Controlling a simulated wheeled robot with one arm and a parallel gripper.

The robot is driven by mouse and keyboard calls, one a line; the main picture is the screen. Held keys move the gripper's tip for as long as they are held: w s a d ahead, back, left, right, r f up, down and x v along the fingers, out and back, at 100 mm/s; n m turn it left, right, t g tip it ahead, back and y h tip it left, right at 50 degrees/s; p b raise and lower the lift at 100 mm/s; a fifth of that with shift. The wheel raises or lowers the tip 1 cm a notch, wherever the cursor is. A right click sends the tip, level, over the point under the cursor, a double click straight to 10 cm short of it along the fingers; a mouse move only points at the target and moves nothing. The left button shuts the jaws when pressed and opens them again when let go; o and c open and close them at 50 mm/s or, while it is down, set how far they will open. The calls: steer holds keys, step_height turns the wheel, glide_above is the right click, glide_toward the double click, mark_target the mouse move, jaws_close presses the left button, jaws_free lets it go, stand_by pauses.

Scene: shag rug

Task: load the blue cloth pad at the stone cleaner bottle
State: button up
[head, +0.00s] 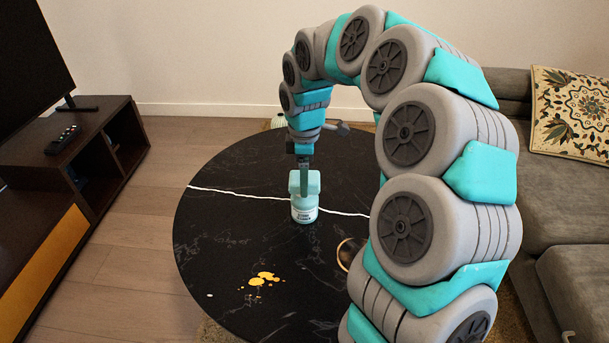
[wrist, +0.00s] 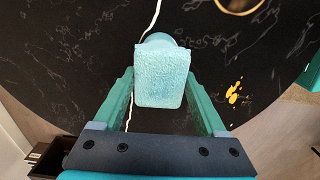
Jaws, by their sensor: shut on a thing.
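The stone cleaner bottle (head: 305,213), pale teal with a white label, stands upright on the round black table. The blue cloth pad (head: 295,184), light blue and rough-textured, is at the top of the bottle. In the wrist view the pad (wrist: 162,75) sits between the fingers and hides most of the bottle (wrist: 160,38), whose rounded edge shows just beyond it. My gripper (head: 304,178) is shut on the pad, pointing down over the bottle. I cannot tell whether the pad touches the bottle's mouth.
The black table (head: 225,240) has a white vein across it. A yellow spill (head: 264,279) lies in front of the bottle. A gold-rimmed round thing (head: 345,255) is partly hidden by my arm. A sofa (head: 575,215) is at right, a TV bench (head: 40,215) at left.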

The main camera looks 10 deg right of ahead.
steer(key=shift+r+p, duration=1.1)
steer(key=shift+r, duration=2.35)
